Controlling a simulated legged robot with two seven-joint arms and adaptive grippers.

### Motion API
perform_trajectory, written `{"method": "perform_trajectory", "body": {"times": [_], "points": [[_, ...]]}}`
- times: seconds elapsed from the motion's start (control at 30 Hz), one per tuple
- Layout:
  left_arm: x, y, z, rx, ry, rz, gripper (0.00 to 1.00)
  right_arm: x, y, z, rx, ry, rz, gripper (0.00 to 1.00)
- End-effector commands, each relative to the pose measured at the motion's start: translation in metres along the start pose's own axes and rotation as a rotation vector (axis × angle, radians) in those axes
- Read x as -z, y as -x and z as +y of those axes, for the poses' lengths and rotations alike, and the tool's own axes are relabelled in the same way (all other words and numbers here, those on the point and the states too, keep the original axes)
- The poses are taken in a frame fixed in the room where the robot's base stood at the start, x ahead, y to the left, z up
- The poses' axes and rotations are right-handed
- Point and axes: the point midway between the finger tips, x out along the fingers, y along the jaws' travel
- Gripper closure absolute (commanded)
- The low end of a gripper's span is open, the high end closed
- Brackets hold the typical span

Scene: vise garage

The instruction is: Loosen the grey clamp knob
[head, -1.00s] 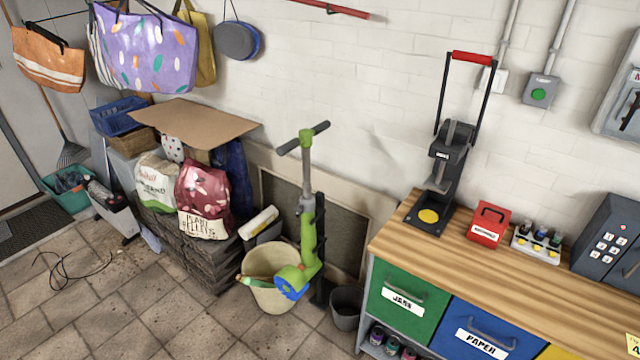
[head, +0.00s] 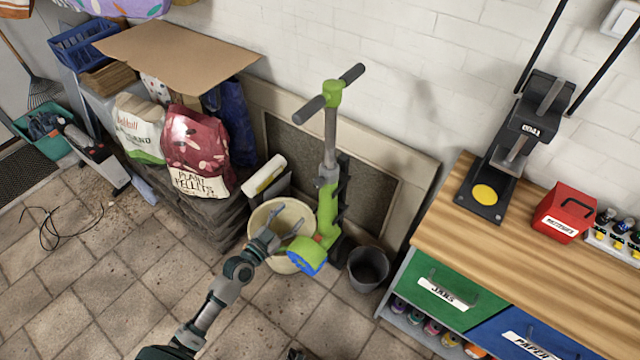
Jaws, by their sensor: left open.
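A green and grey folding scooter (head: 327,210) stands upright beside a beige bucket, with a grey T-handlebar on top and a blue wheel at its foot. A grey clamp part (head: 328,173) sits where the grey stem meets the green lower column; its knob is too small to make out. My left gripper (head: 289,231) is open and empty, in front of the bucket and just left of the scooter's lower column, below the clamp. I cannot tell whether it touches the scooter. A small dark piece at the bottom edge may be my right gripper (head: 295,354).
The beige bucket (head: 262,222) is behind my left gripper, and a dark grey bin (head: 368,267) stands right of the scooter. A workbench (head: 450,215) with drawers is at the right. Floor in front is clear.

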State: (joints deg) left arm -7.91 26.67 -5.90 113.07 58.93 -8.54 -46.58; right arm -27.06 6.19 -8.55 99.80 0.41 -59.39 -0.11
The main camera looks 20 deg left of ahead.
Motion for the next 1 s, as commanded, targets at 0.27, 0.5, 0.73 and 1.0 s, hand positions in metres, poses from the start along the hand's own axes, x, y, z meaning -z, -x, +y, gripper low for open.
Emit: {"method": "perform_trajectory", "body": {"times": [0.27,0.5,0.73,1.0], "points": [[0.000,-0.067,-0.003,0.000,0.005,0.002,0.36,-0.001,-0.005,-0.002,-0.002,0.001,-0.001,0.60],[-0.001,-0.120,0.000,-0.001,0.003,-0.001,0.36,0.000,-0.005,-0.003,-0.001,0.001,-0.001,0.60],[-0.003,-0.148,0.000,-0.002,0.001,-0.003,0.36,0.007,0.004,-0.002,-0.001,0.000,0.006,0.60],[-0.003,-0.153,-0.002,-0.002,0.001,-0.003,0.36,0.005,0.007,-0.001,-0.003,0.000,0.004,0.60]]}}
